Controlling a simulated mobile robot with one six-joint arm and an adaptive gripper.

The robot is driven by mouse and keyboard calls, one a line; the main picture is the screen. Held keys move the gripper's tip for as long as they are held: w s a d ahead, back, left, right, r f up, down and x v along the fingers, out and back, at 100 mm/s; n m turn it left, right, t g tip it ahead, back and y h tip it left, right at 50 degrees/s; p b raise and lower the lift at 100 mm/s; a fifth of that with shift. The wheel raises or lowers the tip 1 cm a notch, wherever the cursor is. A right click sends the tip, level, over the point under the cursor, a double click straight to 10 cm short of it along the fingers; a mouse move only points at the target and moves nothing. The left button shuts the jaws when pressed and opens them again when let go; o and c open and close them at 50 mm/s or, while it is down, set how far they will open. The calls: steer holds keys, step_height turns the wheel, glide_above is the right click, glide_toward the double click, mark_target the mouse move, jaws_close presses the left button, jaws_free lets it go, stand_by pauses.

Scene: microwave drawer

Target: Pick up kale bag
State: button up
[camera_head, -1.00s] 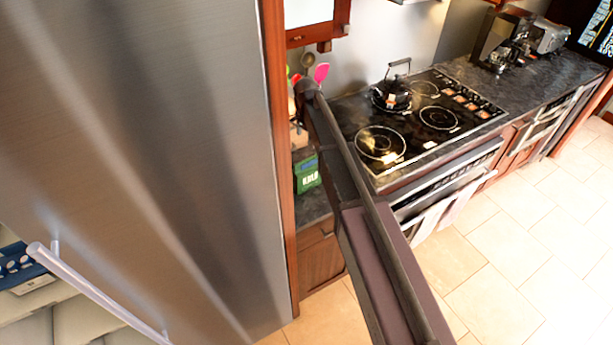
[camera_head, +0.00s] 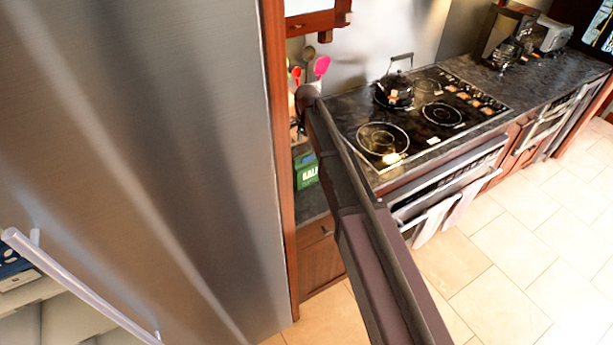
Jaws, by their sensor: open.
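The kale bag (camera_head: 307,171) is a green bag with white lettering. It stands on the dark counter in the narrow space between the fridge side and the stove. My arm crosses just right of it and covers part of its right side. The far end of my arm is above the bag in the picture, near the utensils. I cannot make out my gripper's fingers. No contact with the bag shows.
The tall steel fridge (camera_head: 150,150) with its wooden side panel closes off the left. The black stove top (camera_head: 410,118) carries a kettle (camera_head: 394,90). Utensils (camera_head: 320,68) stand behind the bag. A coffee machine (camera_head: 505,45) is far right. The tiled floor (camera_head: 520,240) is clear.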

mark_target(308, 161)
steer(key=shift+f+b, duration=1.1)
steer(key=shift+f, duration=0.3)
steer(key=shift+s+d+f+b, duration=0.1)
steer(key=shift+f+b, duration=2.5)
steer(key=c, duration=1.3)
steer(key=shift+o, duration=0.2)
steer(key=shift+r, duration=0.2)
